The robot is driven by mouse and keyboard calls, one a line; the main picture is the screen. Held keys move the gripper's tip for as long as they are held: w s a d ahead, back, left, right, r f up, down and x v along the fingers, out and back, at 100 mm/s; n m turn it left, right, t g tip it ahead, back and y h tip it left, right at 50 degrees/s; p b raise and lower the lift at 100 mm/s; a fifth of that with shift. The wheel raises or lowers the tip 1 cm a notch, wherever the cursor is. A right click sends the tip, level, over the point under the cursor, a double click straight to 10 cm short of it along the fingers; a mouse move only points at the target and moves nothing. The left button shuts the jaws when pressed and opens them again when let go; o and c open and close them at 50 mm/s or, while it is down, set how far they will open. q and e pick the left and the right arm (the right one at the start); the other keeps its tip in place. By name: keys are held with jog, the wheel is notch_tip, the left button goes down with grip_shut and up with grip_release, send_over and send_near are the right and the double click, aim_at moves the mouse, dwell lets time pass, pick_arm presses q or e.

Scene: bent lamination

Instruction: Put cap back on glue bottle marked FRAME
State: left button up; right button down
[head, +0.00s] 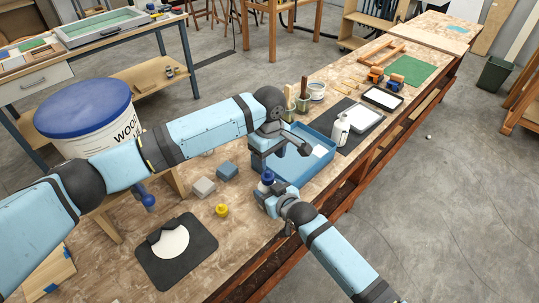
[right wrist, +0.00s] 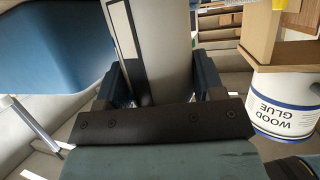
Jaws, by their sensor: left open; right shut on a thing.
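My right gripper (head: 267,191) is shut on a bottle, whose blue top (head: 267,178) shows above the fingers in the head view. In the right wrist view the pale grey bottle body (right wrist: 160,45), with a dark-edged label, stands between the fingers. The label's writing is not readable. My left gripper (head: 282,153) is open and empty, just above and behind the bottle, over the blue tray. A small yellow cap-like piece (head: 221,210) lies on the bench left of my right gripper. A white bottle (head: 341,129) stands on the dark mat further back.
The blue tray (head: 313,172) lies beside both grippers. Grey (head: 203,187) and blue (head: 228,170) blocks sit left of it. A black mat with a white disc (head: 172,243) lies at the front.

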aim_at(270, 175)
pick_arm(q)
jog(key=shift+n, duration=0.3)
jog(key=shift+f, duration=4)
jog(key=c, duration=0.9)
jog(key=o, duration=1)
pick_arm(e)
jog(key=shift+a, duration=0.1)
pick_arm(q)
jog(key=shift+r, duration=2.3)
